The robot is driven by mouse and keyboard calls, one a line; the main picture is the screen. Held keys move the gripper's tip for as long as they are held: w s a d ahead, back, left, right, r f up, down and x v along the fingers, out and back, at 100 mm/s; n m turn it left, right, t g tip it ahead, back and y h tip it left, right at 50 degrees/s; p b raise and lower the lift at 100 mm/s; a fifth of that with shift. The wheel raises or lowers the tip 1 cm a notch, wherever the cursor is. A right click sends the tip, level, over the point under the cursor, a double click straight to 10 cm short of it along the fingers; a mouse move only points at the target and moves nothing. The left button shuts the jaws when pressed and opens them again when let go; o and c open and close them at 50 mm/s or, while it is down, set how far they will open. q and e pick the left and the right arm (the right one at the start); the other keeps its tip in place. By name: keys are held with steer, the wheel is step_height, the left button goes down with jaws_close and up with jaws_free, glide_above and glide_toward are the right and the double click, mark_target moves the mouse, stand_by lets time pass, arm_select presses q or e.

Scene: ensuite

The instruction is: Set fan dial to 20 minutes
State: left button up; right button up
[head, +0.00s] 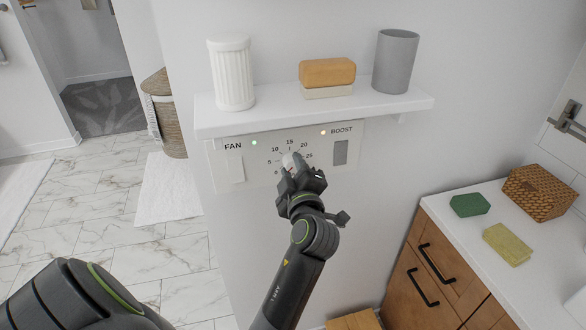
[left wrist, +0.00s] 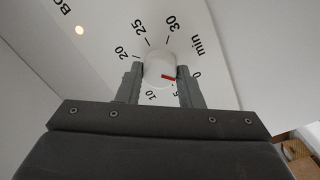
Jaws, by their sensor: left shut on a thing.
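The white fan dial (head: 291,160) sits on a wall panel (head: 258,172) marked FAN and BOOST, with minute numbers around it. My left gripper (head: 300,175) is at the dial and covers its lower right side in the head view. In the left wrist view, the fingers of my left gripper (left wrist: 159,84) are shut on the dial (left wrist: 157,66), one on each side. The dial's red mark points close to 0, on the side of 5. The 20 mark is on the dial's other side, beside the left finger. My right gripper is not in view.
A white shelf (head: 270,116) juts out just above the panel. It holds a ribbed white cup (head: 232,74), stacked soap-like blocks (head: 327,74) and a grey tumbler (head: 395,62). A counter (head: 475,226) over wooden drawers (head: 432,277) stands at right. Tiled floor is open at left.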

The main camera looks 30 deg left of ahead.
arm_select(q)
steer(key=shift+c, duration=0.8)
